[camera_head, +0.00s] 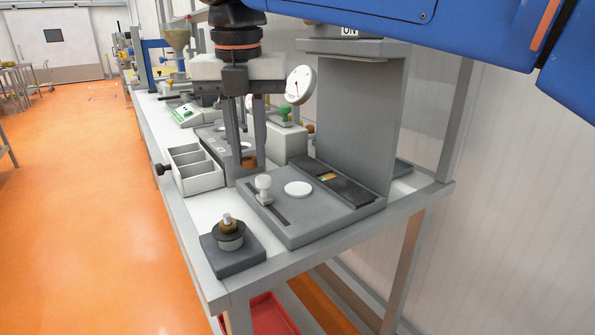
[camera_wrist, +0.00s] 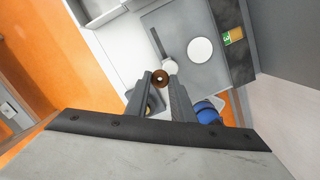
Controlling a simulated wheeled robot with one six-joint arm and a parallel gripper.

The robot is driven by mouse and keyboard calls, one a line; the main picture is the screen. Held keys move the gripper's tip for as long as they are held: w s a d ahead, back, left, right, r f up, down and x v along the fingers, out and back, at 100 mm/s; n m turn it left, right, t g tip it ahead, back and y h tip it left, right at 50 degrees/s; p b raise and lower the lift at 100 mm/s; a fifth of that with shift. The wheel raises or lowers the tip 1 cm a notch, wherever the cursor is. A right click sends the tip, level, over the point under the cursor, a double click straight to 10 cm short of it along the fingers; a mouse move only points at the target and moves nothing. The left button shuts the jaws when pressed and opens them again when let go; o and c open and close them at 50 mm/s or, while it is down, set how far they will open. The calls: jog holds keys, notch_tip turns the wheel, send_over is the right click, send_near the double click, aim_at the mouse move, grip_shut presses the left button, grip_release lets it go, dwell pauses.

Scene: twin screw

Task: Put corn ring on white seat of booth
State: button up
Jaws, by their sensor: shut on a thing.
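My gripper (camera_head: 249,170) points down and is shut on a small brown-orange ring, the corn ring (camera_head: 248,161). The gripper is above the left back part of the grey booth (camera_head: 310,222), left of the white seat (camera_head: 298,188). The seat is a flat, bare white disc on the booth floor. It also shows in the wrist view (camera_wrist: 199,50), up and right of the ring, apart from it.
A white knob (camera_head: 263,186) stands in a slot between gripper and seat. The booth's tall back panel (camera_head: 358,120) rises behind the seat, with a dark strip (camera_head: 345,185) at its foot.

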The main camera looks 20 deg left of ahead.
send_near(298, 188)
jog(key=shift+w+a+f, duration=0.15)
jog(key=shift+f, duration=0.3)
jog(key=shift+w+a+f, duration=0.1)
jog(key=shift+w+f, duration=0.05)
jog(key=shift+f, duration=2.05)
jog(key=shift+w+d+f, duration=0.15)
jog(key=shift+f, duration=0.15)
jog(key=shift+f, duration=0.1)
jog(key=o, duration=0.8)
jog(key=shift+c, duration=0.2)
notch_tip(298, 188, up, 8)
jog(key=shift+s+f, duration=0.15)
jog(key=shift+s, duration=0.3)
